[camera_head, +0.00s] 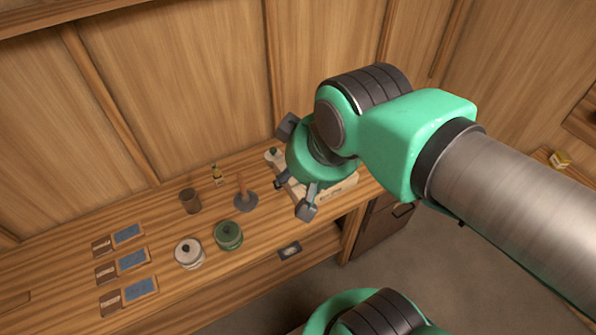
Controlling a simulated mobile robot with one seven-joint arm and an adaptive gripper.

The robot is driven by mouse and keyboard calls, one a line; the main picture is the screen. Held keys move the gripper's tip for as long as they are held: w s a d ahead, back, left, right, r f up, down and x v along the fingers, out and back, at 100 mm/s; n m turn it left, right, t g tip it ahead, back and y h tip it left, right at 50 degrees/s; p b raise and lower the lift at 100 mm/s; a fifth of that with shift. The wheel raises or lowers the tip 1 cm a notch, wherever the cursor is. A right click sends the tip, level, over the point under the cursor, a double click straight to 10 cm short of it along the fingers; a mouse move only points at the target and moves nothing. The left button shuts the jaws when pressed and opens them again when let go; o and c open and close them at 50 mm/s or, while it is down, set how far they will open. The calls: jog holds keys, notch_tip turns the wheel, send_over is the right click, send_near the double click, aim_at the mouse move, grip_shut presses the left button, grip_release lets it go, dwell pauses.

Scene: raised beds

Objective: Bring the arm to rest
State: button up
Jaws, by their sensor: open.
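My gripper (297,168) is at the end of my green and grey arm, which reaches in from the right. Its dark grey fingers are spread open, and I see nothing held between them. It is above the right part of the wooden bench (215,285), over a pale wooden box or tray (343,187) that it partly hides. I cannot tell the exact height of the gripper above the box.
On the bench stand a green lidded pot (228,236), a white lidded pot (189,254), a brown cup (190,201), a small bottle (217,176) and a dark-based upright stick (243,193). Several blue-and-brown cards (133,260) lie at left. Wooden walls (180,80) stand behind.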

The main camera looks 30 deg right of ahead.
jog(key=shift+s, duration=0.2)
notch_tip(320, 180, down, 11)
jog(key=b, duration=1.2)
dwell(0.9)
